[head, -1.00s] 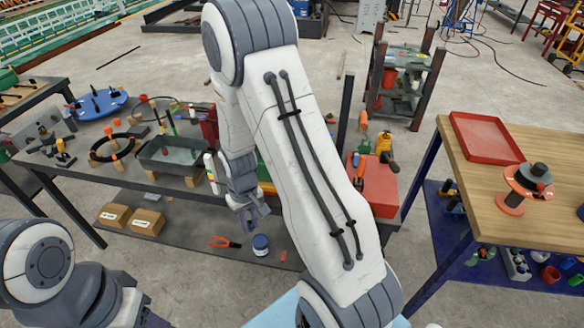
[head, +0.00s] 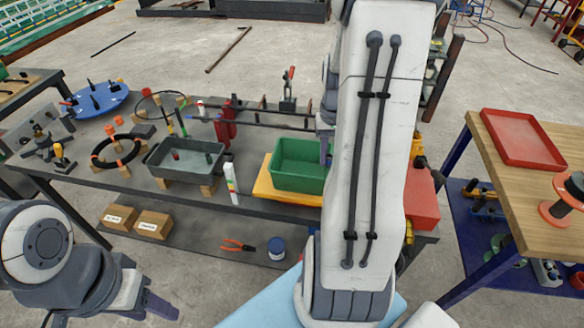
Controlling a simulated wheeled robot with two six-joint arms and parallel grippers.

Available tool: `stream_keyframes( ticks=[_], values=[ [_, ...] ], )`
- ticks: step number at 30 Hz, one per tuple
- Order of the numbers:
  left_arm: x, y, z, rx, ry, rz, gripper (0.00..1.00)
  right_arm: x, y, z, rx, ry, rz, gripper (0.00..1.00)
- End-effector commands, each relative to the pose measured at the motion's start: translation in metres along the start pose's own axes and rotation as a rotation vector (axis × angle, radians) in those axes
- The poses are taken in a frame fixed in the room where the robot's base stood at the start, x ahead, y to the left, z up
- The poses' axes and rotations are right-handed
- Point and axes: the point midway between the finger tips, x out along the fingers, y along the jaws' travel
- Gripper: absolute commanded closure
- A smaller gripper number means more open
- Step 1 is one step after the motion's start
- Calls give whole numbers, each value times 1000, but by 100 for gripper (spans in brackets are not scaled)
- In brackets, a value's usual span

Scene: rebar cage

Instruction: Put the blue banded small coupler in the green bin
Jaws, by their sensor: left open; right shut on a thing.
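The green bin (head: 296,182) sits on a yellow board on the dark workbench, partly hidden by my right arm. My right gripper (head: 325,150) is at the bin's right part, its fingers pointing down over the opening, and is mostly hidden behind my own arm. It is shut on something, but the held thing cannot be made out. I cannot pick out the blue banded small coupler in this view. My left gripper (head: 162,306) is low at the left front, open, well away from the bin.
A grey tray (head: 158,170) and a white bottle (head: 232,184) stand left of the bin. A red box (head: 422,205) is to the right. Pliers (head: 238,246), a blue jar (head: 277,248) and cardboard boxes (head: 153,225) lie on the lower shelf. A red tray (head: 522,140) is on the wooden table.

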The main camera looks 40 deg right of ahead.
Motion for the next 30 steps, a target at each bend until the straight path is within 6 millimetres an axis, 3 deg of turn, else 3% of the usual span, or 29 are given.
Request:
stream_keyframes(
  ticks=[15, 20, 30],
  values=[
    [-24, 2, -1, 0, 0, 0, 50, 60, -82, -59, -3, -3, 0, 100],
    [-26, 2, -1, 0, 0, 0, 50, 68, -91, -66, 0, -2, 0, 100],
    [-37, 3, -2, -1, 0, 0, 50, 107, -91, -66, 0, -2, 0, 100]
  ],
)
